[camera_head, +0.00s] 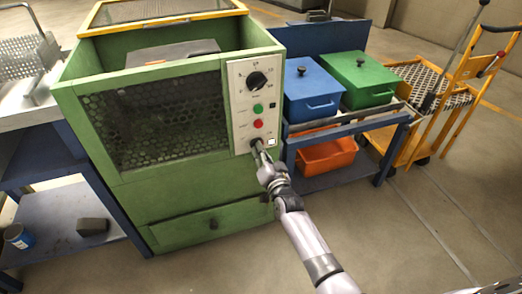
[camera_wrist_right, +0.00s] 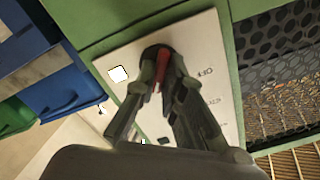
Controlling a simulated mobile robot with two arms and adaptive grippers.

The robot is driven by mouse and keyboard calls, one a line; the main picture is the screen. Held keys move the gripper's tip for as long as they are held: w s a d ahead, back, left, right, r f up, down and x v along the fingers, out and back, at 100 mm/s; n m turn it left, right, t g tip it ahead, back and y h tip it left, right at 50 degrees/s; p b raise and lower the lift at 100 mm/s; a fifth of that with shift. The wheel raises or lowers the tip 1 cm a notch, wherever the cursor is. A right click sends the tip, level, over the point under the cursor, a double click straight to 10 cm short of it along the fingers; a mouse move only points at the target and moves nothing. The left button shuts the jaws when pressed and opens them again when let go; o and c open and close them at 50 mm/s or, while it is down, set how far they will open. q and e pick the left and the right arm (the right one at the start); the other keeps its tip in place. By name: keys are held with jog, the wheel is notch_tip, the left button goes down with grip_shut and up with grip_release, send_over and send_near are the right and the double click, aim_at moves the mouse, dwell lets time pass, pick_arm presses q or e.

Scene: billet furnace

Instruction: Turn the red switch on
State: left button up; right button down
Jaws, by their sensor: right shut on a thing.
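The red switch (camera_wrist_right: 162,62) shows in the right wrist view as a red lever on a dark round base, low on the white control panel (camera_head: 239,95) of the green furnace. My right gripper (camera_wrist_right: 164,80) has its two fingers closed around the red lever. In the head view my right gripper (camera_head: 257,150) reaches the bottom of the panel and hides the switch. A bright white square (camera_wrist_right: 118,74) is beside the switch; it also shows in the head view (camera_head: 271,142). My left gripper is not in view.
Above the switch are a red button (camera_head: 258,124), a green button (camera_head: 258,108) and a black dial (camera_head: 257,80). A blue rack right of the furnace holds a blue box (camera_head: 312,92), a green box (camera_head: 358,80) and an orange bin (camera_head: 326,153). The front floor is clear.

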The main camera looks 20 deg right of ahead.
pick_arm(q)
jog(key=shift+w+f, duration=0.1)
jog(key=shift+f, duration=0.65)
pick_arm(e)
jog(key=shift+m, duration=0.9)
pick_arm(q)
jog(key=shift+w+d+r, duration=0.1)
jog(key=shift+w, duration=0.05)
pick_arm(e)
jog(key=c, duration=1.7)
grip_release()
jog(key=s, duration=1.2)
jog(key=shift+d, duration=0.2)
jog(key=shift+f, duration=0.1)
